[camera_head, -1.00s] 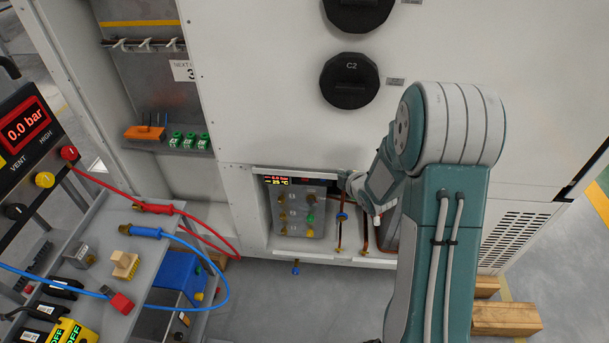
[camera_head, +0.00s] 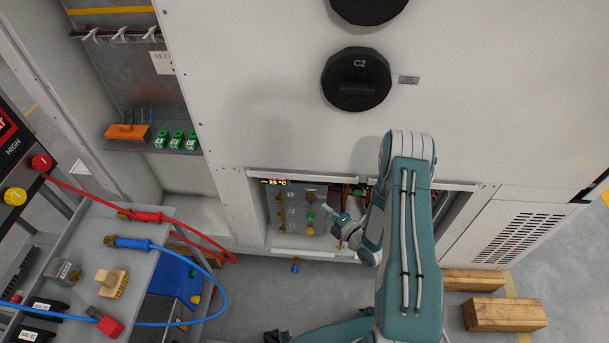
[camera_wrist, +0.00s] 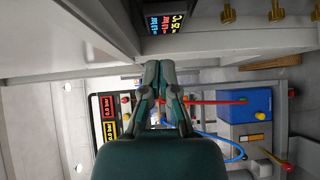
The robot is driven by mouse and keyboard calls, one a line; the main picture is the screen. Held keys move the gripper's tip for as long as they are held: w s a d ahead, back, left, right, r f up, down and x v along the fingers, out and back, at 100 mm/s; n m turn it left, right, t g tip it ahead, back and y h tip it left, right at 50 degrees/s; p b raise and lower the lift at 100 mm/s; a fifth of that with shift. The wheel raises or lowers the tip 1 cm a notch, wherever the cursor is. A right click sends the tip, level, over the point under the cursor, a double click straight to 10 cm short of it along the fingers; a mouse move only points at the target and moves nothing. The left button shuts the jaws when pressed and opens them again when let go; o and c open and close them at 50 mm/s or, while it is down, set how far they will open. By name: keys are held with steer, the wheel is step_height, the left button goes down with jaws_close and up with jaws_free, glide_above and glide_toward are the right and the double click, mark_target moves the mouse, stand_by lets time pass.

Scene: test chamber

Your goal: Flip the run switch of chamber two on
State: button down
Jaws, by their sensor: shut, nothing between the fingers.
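The round black hatch marked C2 (camera_head: 356,79) is on the white cabinet front. Brass switches (camera_wrist: 276,12) show at the top right there, apart from the fingertips, beside a lit display (camera_wrist: 165,22).
The recess has a top lip (camera_head: 365,181) close above my wrist. A grey bench (camera_head: 150,270) with red (camera_head: 140,215) and blue (camera_head: 135,242) hose connectors stands at left. Wooden blocks (camera_head: 505,314) lie on the floor at right.

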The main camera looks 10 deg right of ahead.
steer(key=shift+s+f, duration=0.2)
steer(key=shift+f, duration=0.3)
steer(key=shift+a, duration=0.15)
steer(key=x, duration=0.4)
steer(key=w+d+x, duration=0.1)
steer(key=x, duration=0.3)
steer(key=d+x, duration=0.1)
steer(key=x, duration=0.3)
steer(key=shift+w+d+r, duration=0.1)
steer(key=shift+w+r, duration=0.2)
steer(key=shift+w, duration=0.2)
